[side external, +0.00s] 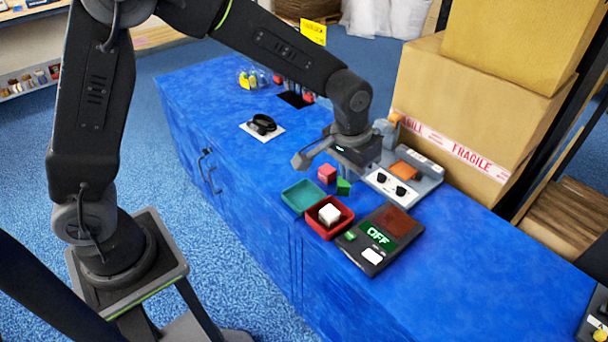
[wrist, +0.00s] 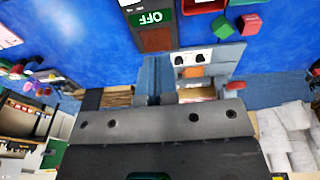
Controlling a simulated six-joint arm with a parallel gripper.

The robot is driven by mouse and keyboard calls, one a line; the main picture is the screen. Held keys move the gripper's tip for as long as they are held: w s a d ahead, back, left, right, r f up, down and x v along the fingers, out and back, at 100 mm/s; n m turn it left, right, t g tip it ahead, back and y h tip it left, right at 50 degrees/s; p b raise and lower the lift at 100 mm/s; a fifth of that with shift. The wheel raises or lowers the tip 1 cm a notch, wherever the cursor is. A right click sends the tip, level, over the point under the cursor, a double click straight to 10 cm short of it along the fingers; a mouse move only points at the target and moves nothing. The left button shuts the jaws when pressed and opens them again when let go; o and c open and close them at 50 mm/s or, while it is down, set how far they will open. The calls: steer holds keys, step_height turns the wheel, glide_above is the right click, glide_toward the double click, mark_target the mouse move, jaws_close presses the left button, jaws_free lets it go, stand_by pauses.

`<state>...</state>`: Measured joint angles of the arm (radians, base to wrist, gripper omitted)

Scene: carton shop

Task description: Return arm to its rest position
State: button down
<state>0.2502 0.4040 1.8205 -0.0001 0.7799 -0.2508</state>
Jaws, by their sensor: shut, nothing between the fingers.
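My gripper (side external: 300,160) hangs above the blue bench, shut and empty, with its fingers pointing left in the side view. In the wrist view its dark body fills the bottom and its shut fingers (wrist: 160,80) point up. The arm reaches over from the left and is bent at the wrist. Below the gripper, on the bench, are a red cube (side external: 327,174) and a green block (side external: 343,187). The gripper appears apart from them and touches nothing that I can see.
A teal tray (side external: 293,193) and a red tray (side external: 314,226) holding a white cube (side external: 330,213) sit beside a device reading OFF (side external: 378,236). A grey unit with black knobs (side external: 385,185) stands right of the gripper. Large cartons (side external: 470,110) rise behind it.

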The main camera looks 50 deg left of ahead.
steer(key=s+a+r+t, duration=0.2)
steer(key=s+a+r, duration=0.5)
steer(key=s+r, duration=0.45)
steer(key=s+a+r+t, duration=0.1)
steer(key=s+a, duration=0.3)
steer(key=s, duration=0.6)
steer(key=shift+r+t, duration=0.3)
steer(key=shift+t, duration=0.2)
steer(key=shift+s, duration=0.1)
